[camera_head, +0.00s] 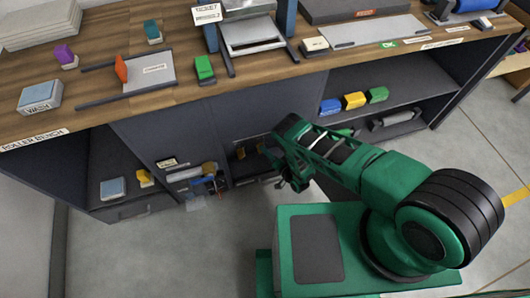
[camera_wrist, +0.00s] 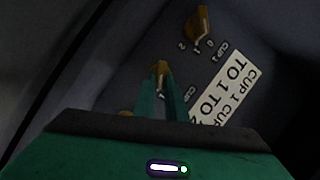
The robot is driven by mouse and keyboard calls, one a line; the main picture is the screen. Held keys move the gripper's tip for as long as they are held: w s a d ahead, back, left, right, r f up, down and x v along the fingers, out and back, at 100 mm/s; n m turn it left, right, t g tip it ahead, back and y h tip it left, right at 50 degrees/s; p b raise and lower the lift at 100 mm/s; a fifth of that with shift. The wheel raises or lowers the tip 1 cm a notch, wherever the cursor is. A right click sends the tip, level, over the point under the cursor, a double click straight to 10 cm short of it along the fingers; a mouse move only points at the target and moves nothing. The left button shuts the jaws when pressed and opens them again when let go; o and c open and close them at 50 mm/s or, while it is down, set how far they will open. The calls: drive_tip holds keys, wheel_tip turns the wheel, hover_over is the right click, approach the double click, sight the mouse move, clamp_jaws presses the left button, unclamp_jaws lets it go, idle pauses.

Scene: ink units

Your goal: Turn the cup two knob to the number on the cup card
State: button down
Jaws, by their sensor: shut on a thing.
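In the wrist view, my gripper (camera_wrist: 160,84) has its two green fingers closed on a small ochre knob (camera_wrist: 160,67). Part of a "CUP" label shows beside this knob, but its number is hidden or unclear. Another ochre knob (camera_wrist: 199,24) sits above it on the dark panel, labelled CUP 1, with small numbers around it. A white card (camera_wrist: 229,82) at the right reads "CUP 1 CUP" and "TO 1 TO", then a figure like 2, partly cut off by my gripper. In the head view, my gripper (camera_head: 287,180) is at the bench front, mostly behind my arm.
A third ochre piece (camera_wrist: 125,113) shows at the lower left, mostly hidden by my gripper. The roller bench (camera_head: 160,103) stands over dark open shelves. Red, blue and yellow items (camera_head: 208,180) lie low, left of my gripper. Grey floor (camera_head: 180,250) is clear in front.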

drive_tip(key=shift+d+f, duration=0.1)
drive_tip(key=shift+d, duration=0.1)
drive_tip(key=c, duration=1.8)
unclamp_jaws()
drive_tip(key=v, duration=1)
drive_tip(key=shift+s+d, duration=0.2)
drive_tip(key=shift+s, duration=0.1)
